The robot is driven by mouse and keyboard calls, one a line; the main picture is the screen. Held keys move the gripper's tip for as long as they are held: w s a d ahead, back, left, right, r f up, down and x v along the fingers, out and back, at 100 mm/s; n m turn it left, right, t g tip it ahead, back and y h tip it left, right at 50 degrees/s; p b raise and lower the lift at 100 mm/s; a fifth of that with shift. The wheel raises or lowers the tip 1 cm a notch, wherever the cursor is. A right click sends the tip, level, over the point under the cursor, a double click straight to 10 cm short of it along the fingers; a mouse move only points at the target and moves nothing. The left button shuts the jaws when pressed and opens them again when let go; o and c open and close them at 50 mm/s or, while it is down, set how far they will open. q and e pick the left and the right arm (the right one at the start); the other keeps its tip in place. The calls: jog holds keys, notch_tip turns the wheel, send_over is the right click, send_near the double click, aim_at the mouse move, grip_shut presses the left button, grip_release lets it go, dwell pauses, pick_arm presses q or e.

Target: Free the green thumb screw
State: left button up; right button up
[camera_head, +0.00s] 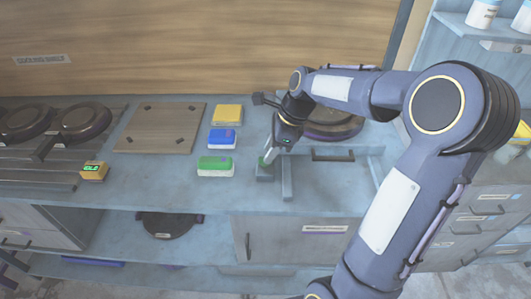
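My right arm reaches in from the right, and its gripper (272,154) points down at the front part of the bench. A small green piece, which looks like the green thumb screw (263,161), shows right at the fingertips, above a small grey block (264,173). The gripper covers part of it, and the view is too small to show whether the fingers are closed around it or only beside it. My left gripper is not in view.
Yellow (228,114), blue (222,138) and green-topped (215,166) boxes stand left of the gripper. A dark round plate (334,125) lies behind it. A grey upright bar (286,180) stands close by.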

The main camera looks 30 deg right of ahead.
jog(key=shift+x, duration=1.1)
grip_shut()
